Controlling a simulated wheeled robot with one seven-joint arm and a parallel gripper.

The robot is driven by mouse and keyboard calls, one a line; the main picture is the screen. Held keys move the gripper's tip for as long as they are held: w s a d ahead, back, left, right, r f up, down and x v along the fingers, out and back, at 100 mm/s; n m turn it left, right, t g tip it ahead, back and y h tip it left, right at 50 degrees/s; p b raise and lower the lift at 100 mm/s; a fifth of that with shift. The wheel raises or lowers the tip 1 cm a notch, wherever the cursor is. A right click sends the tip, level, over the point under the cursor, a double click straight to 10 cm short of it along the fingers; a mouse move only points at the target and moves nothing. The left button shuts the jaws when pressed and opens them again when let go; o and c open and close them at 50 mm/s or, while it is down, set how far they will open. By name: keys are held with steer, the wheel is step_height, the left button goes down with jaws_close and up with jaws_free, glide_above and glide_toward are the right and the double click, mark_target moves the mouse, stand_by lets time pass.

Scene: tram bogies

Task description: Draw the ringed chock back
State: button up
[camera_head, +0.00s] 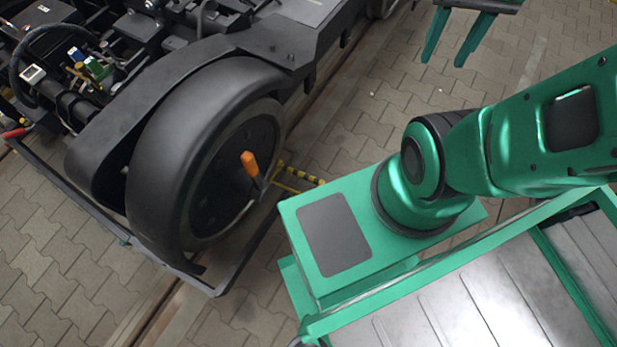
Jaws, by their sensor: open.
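The dark bogie frame (290,40) with cables and small parts fills the upper left. A grey metal bar (215,288) runs low around the wheel. A rail groove (345,85) crosses the paving. Open paving (390,100) lies between the bogie and my arm.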

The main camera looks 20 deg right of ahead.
steer(key=w+d+f+n, duration=0.1)
steer(key=w+f+n, duration=0.1)
steer(key=w+f, duration=0.35)
steer(key=w+d+f+n+h, duration=0.1)
steer(key=w+f, duration=0.1)
steer(key=w, duration=0.6)
steer(key=w+d+f+n, duration=0.1)
steer(key=w+f+n, duration=0.1)
steer(key=w+f, duration=0.35)
steer(key=w+a+f+n+g, duration=0.1)
steer(key=w+a+f+n, duration=0.1)
steer(key=w+f, duration=0.6)
steer(key=w+a+f+n, duration=0.15)
steer(key=w+f, duration=0.25)
steer(key=f, duration=0.8)
steer(key=n+y, duration=0.3)
steer(key=n, duration=0.1)
glide_toward(308, 177)
steer(key=f, duration=0.4)
steer(key=a+f, duration=0.1)
steer(key=f, duration=0.6)
steer(key=shift+s+a+f, duration=0.2)
steer(key=shift+a, duration=0.05)
steer(key=shift+c, duration=0.4)
